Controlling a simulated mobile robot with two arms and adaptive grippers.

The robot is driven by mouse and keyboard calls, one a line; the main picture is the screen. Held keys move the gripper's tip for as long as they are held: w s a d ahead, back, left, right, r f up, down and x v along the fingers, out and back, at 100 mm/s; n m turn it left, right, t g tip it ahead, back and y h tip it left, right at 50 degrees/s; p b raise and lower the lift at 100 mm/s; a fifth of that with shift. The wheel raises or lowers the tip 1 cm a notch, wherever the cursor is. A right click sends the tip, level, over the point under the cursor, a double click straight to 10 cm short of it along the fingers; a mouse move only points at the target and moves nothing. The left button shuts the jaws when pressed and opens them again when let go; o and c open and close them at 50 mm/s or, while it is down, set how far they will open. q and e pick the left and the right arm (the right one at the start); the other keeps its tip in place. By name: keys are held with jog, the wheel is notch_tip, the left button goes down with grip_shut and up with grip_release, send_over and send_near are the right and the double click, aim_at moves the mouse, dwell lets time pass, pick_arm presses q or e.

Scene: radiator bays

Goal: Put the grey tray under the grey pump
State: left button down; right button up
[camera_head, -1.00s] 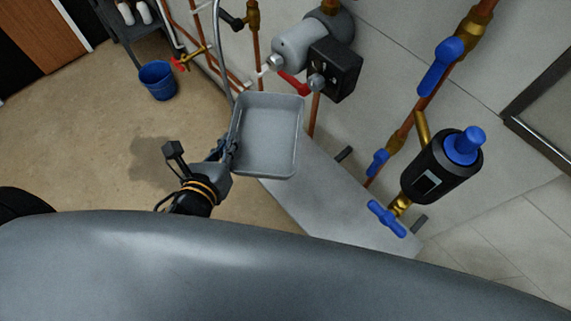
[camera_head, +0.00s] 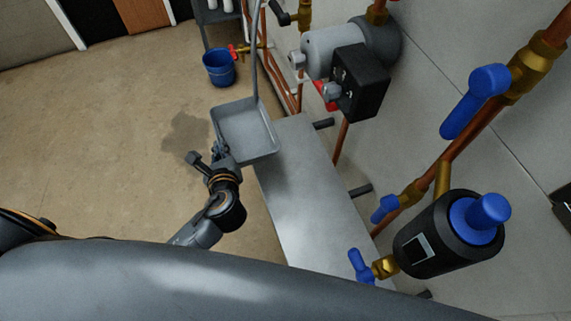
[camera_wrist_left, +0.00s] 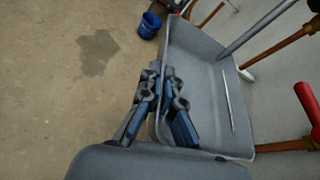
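The grey tray (camera_head: 246,128) is a shallow rectangular pan, held out in the air near the far left corner of a metal shelf. My left gripper (camera_head: 222,156) is shut on its near left rim. In the left wrist view, the fingers (camera_wrist_left: 162,78) lie on either side of the wall of the tray (camera_wrist_left: 205,75). The tray looks empty. The grey pump (camera_head: 335,50) with a black box on its front is mounted on pipes by the wall, above and right of the tray in the picture. My right gripper is not in view.
The metal shelf (camera_head: 310,190) below the pipes has a bare top. A red handle (camera_wrist_left: 307,102) is at the right. A blue bucket (camera_head: 219,68) stands on the floor. The floor at left is clear.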

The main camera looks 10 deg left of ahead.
aim_at(254, 163)
pick_arm(q)
jog(key=d+f, duration=0.1)
jog(key=d, duration=0.1)
jog(key=d+f, duration=0.1)
jog(key=d, duration=0.2)
jog(key=d+f+b, duration=0.1)
jog(key=d, duration=0.2)
jog(key=shift+d+f, duration=0.1)
jog(key=shift+d, duration=0.1)
jog(key=d+f, duration=0.1)
jog(key=d+f+b, duration=0.1)
jog(key=d+f, duration=0.2)
jog(key=f, duration=0.1)
jog(key=shift+w+d+f, duration=0.1)
jog(key=shift+w+d, duration=0.15)
jog(key=shift+d+f, duration=0.2)
jog(key=shift+d+f+b, duration=0.25)
jog(key=shift+f+b, duration=0.05)
notch_tip(254, 163, down, 2)
jog(key=shift+f+b, duration=0.25)
jog(key=shift+b, duration=0.1)
jog(key=shift+f, duration=0.3)
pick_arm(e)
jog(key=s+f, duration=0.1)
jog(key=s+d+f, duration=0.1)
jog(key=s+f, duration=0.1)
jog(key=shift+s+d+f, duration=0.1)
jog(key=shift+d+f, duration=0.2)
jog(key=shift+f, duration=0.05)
